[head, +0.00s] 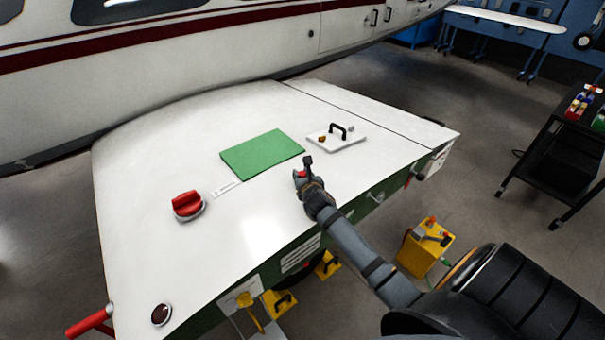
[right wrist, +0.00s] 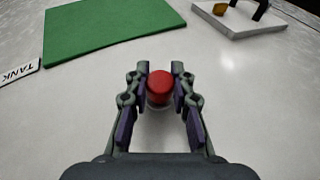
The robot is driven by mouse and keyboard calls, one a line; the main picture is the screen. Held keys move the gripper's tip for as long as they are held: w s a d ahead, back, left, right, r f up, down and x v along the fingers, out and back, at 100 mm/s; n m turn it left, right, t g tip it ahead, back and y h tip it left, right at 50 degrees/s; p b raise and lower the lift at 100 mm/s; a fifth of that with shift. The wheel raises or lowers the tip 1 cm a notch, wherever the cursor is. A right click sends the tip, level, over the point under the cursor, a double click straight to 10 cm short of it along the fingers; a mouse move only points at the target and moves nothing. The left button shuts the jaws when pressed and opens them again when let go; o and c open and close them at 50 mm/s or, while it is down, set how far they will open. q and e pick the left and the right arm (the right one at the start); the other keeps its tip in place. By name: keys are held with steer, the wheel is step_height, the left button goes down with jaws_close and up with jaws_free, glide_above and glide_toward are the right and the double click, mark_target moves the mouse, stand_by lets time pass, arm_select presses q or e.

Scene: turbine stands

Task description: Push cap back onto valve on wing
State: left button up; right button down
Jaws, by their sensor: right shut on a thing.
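A small red cap (right wrist: 160,87) sits between the fingers of my right gripper (right wrist: 160,90), which is shut on it. In the head view the right gripper (head: 304,172) is low over the white wing (head: 262,215), near its front edge, and the red cap (head: 301,174) shows a little at its fingertips. A pale rim shows just below the cap in the right wrist view; I cannot tell whether it is part of the cap or the valve under it. A larger red knob (head: 187,204) on a grey base stands on the wing to the left. My left gripper is out of view.
A green mat (head: 262,154) and a white plate with a black handle (head: 345,143) lie behind the gripper. A TANK label (right wrist: 19,68) is beside the mat. A dark red disc (head: 161,314) and red handle (head: 90,323) are front left. A yellow box (head: 426,247) stands below.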

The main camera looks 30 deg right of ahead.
steer(key=shift+s+f, duration=0.25)
steer(key=shift+f, duration=0.5)
steer(key=c, duration=1.4)
jaws_free()
steer(key=o, duration=0.3)
steer(key=shift+w, duration=0.25)
steer(key=shift+o, duration=0.9)
steer(key=shift+r, duration=0.3)
